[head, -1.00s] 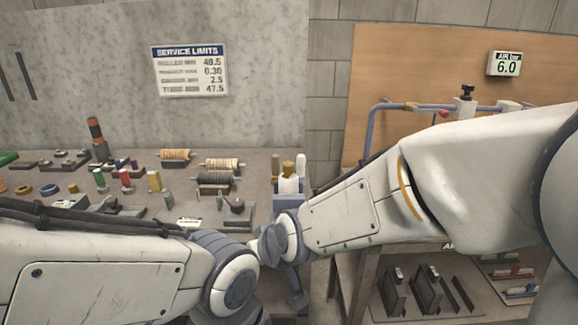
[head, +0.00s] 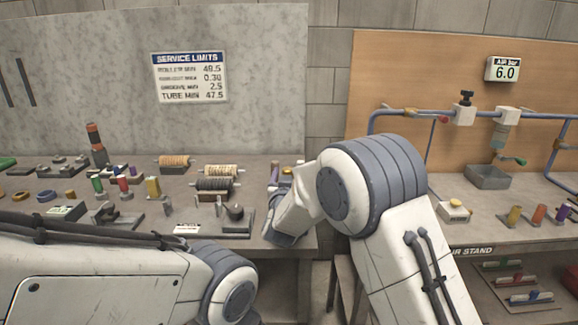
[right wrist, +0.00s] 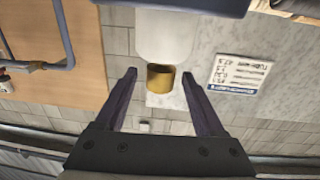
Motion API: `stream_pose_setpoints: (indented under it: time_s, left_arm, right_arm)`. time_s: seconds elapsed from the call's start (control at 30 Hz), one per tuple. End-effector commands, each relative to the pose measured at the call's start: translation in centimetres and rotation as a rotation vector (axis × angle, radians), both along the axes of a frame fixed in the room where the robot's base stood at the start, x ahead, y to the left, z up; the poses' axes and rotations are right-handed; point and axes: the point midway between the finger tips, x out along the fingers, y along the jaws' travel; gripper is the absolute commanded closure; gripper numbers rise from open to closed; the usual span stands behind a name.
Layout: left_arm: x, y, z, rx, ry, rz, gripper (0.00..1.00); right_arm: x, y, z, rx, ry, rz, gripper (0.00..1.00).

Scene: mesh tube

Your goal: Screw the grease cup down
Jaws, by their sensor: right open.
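A brass-coloured cup (right wrist: 160,77), which I take for the grease cup, shows in the right wrist view at the end of a smooth white cylinder (right wrist: 165,36). In the head view a small brass part (head: 286,171) shows at the right end of the left bench, mostly hidden by my right arm. My right gripper (right wrist: 160,80) is open, its two dark fingers apart, with the brass cup seen between their tips and a gap on each side. The fingers (head: 286,168) show only in small part in the head view. My left gripper is out of view; only its arm shows.
The left bench (head: 140,222) holds several rollers, coloured pins and small blocks. A floor gap separates the benches.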

Motion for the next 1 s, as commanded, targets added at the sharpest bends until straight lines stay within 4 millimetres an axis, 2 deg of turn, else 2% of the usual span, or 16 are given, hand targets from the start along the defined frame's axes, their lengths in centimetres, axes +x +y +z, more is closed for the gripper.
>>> stream_pose_setpoints:
  time_s: [0.1, 0.23, 0.4, 0.63, 0.77, 0.8, 0.83, 1.0]
  left_arm:
    - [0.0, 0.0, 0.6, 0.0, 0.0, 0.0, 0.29]
    - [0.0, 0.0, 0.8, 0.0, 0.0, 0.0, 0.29]
    - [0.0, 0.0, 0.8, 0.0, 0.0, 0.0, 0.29]
    - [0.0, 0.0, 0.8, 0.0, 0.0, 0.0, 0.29]
    - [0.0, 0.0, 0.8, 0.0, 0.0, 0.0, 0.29]
    - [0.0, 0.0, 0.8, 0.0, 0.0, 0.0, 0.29]
    - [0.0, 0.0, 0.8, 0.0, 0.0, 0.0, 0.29]
    - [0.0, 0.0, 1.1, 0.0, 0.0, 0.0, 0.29]
  right_arm:
    - [2.1, -0.2, 0.1, -0.001, -0.001, 0.0, 0.29]
    - [3.5, -0.2, 0.1, -0.001, 0.0, 0.001, 0.29]
    - [4.2, -0.2, 0.0, -0.001, 0.001, 0.002, 0.29]
    - [4.3, -0.2, 0.0, -0.001, 0.001, 0.003, 0.29]
    - [4.3, -0.2, 0.0, -0.001, 0.001, 0.002, 0.79]
    - [4.3, -0.2, 0.0, -0.001, 0.001, 0.002, 0.94]
    - [4.3, -0.2, 0.0, -0.001, 0.001, 0.002, 1.0]
    - [4.3, -0.2, 0.1, 0.0, -0.001, -0.015, 1.0]
